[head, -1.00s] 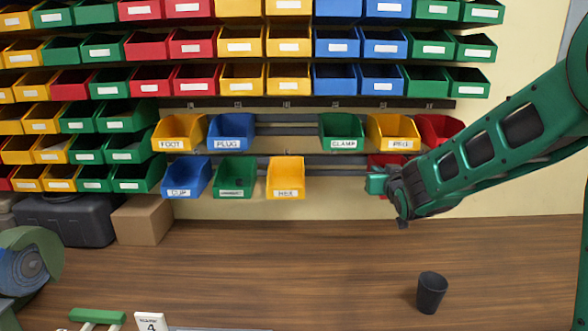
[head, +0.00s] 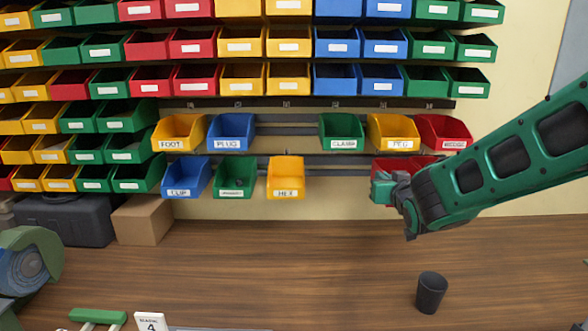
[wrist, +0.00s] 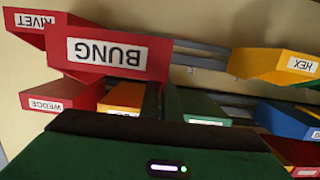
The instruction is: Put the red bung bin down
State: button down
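The red bung bin (wrist: 112,55) fills the upper left of the wrist view, its BUNG label upside down. In the head view the red bin (head: 388,165) is on the lower row, partly hidden behind my gripper (head: 378,187). In the wrist view my gripper's two dark fingers (wrist: 161,100) are close together at one side edge of the bung bin, apparently with its wall between them. The bin looks level and at the lower rail. Whether it rests on the rail is hidden.
The red rivet bin (wrist: 30,25) is beside the bung bin. The wedge (head: 444,133) and peg bins (head: 393,132) hang above. There is a free gap left of it, up to the yellow hex bin (head: 286,178). A dark cup (head: 431,292) stands on the bench.

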jog(key=w+d+f, duration=0.2)
jog(key=w+f, duration=0.2)
jog(key=f, duration=0.4)
jog(key=w+d+f, duration=0.3)
jog(key=f, duration=0.5)
jog(key=shift+w+d, duration=0.15)
jog(key=shift+w, duration=0.2)
